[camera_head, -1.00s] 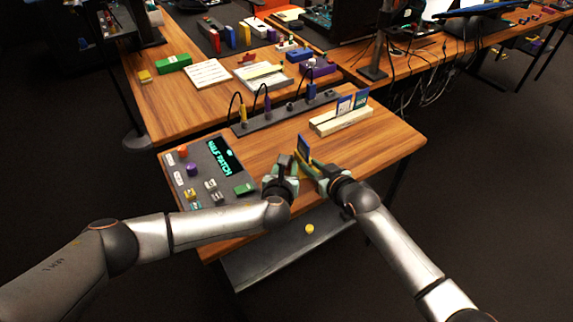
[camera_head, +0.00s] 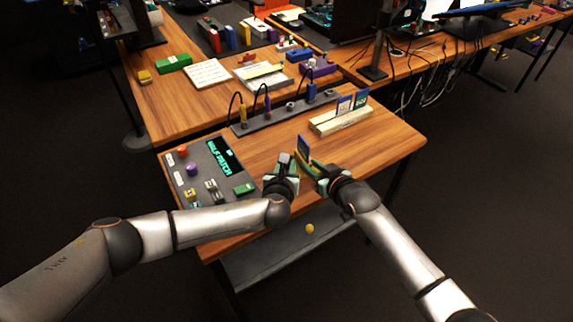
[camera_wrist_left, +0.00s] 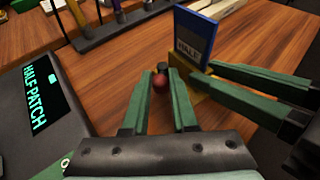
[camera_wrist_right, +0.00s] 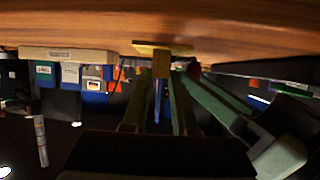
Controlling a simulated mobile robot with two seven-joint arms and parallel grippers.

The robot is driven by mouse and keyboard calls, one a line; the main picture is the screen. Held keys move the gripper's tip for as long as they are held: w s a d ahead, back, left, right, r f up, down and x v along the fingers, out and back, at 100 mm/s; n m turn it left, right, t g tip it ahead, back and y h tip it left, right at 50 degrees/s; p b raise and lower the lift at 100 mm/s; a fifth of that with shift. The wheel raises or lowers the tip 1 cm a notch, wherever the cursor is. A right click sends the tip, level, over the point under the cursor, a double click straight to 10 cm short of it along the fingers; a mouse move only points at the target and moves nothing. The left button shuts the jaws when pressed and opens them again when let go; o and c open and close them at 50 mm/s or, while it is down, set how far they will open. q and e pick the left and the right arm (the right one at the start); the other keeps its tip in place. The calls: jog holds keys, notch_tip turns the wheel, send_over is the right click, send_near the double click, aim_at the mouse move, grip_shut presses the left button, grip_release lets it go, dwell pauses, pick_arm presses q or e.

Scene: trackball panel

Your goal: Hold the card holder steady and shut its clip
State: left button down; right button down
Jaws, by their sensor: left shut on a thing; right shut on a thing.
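The card holder is a yellow piece with an upright blue card (camera_head: 303,146) labelled HALF, near the desk's front edge. In the left wrist view the card (camera_wrist_left: 190,38) stands above the yellow holder (camera_wrist_left: 206,88). My right gripper (camera_head: 313,170) is shut on the holder; in the right wrist view yellow (camera_wrist_right: 161,66) shows between its fingers. My left gripper (camera_head: 289,170) is beside it, shut on a red knob (camera_wrist_left: 160,83) with a dark tip behind it. I cannot tell how the knob joins the clip or how far the clip is closed.
A panel with a HALF-PATCH screen (camera_head: 223,157) and several buttons lies left of my grippers. A cable strip (camera_head: 285,117) and a pale rack (camera_head: 341,121) with blue and white cards stand behind. The wood between (camera_head: 265,146) is clear.

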pick_arm(q)
jog(key=shift+d+n+y, duration=0.4)
jog(key=shift+n+y, duration=0.4)
jog(key=shift+y, duration=0.2)
jog(key=c, duration=1)
grip_release()
jog(key=shift+a, duration=0.1)
